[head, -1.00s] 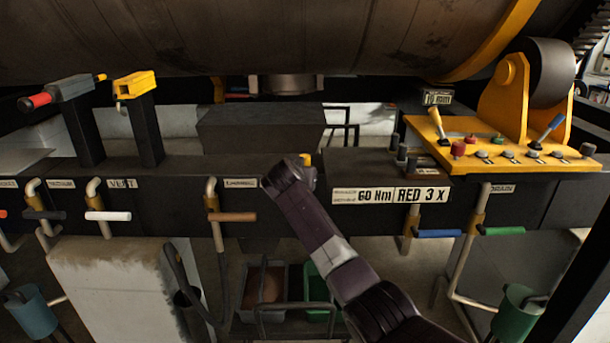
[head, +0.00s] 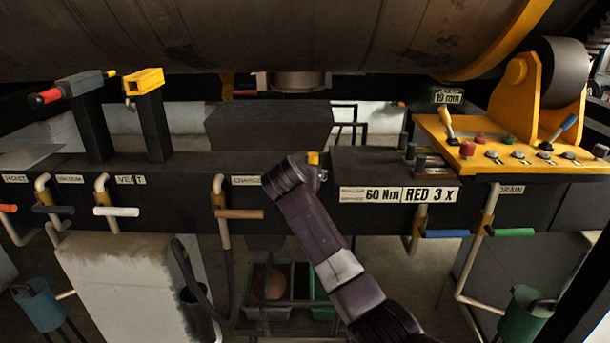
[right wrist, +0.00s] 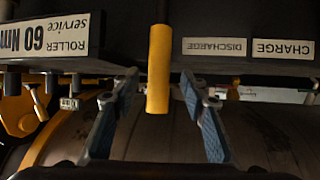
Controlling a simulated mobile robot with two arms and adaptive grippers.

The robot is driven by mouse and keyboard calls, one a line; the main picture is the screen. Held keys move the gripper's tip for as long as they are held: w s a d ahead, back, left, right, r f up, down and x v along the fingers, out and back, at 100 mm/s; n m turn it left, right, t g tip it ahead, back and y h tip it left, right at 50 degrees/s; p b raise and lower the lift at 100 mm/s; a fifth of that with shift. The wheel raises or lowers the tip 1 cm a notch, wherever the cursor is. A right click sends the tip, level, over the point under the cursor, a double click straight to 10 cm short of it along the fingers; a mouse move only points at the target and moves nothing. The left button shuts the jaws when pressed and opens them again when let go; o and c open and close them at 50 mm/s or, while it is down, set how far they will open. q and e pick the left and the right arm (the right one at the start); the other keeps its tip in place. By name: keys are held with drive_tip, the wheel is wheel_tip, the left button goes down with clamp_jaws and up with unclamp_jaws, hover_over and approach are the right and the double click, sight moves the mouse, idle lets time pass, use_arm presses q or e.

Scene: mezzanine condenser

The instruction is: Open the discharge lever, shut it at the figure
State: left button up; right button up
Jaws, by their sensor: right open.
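The yellow discharge lever (right wrist: 159,70) hangs in the middle of the right wrist view, which is upside down, beside a plate reading DISCHARGE (right wrist: 214,47). My right gripper (right wrist: 159,80) is open, with one finger on each side of the lever; a gap shows on both sides. In the head view my right gripper (head: 300,172) is in front of the beam and covers most of the lever; a small yellow bit (head: 313,158) shows behind it. My left gripper is not in view.
The charge lever (head: 239,214) is left of my right arm. Signs reading 60 Nm (head: 383,194) and RED 3 X (head: 430,195) are to the right, with a 10 mm sign (head: 448,97) above. A yellow control panel (head: 470,160) stands at right. Bins (head: 262,312) sit below the beam.

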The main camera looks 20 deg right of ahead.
drive_tip(key=v, duration=0.7)
drive_tip(key=shift+s+r, duration=0.1)
idle(1.0)
drive_tip(key=s+f+n+g+y+b, duration=0.1)
drive_tip(key=s+f+n+g+y, duration=0.15)
drive_tip(key=f, duration=1.65)
drive_tip(key=s+f+n+g+y+b, duration=0.1)
drive_tip(key=s+f+n, duration=0.25)
drive_tip(key=f, duration=1.55)
drive_tip(key=s+f+g, duration=0.2)
drive_tip(key=s+f, duration=0.8)
drive_tip(key=f, duration=0.6)
drive_tip(key=s+f+n+g+y+b, duration=0.1)
drive_tip(key=s+f, duration=0.9)
drive_tip(key=s, duration=0.3)
drive_tip(key=s+f+n+g+y+b, duration=0.1)
drive_tip(key=s+f+g, duration=0.1)
drive_tip(key=s+f, duration=0.95)
drive_tip(key=s+d+f+g, duration=0.1)
drive_tip(key=s+d+f, duration=0.1)
drive_tip(key=s, duration=1.1)
drive_tip(key=s+d+f+g+b, duration=0.1)
drive_tip(key=s+d+f, duration=0.1)
drive_tip(key=s, duration=1.1)
drive_tip(key=shift+s+f, duration=0.25)
drive_tip(key=shift+f, duration=0.55)
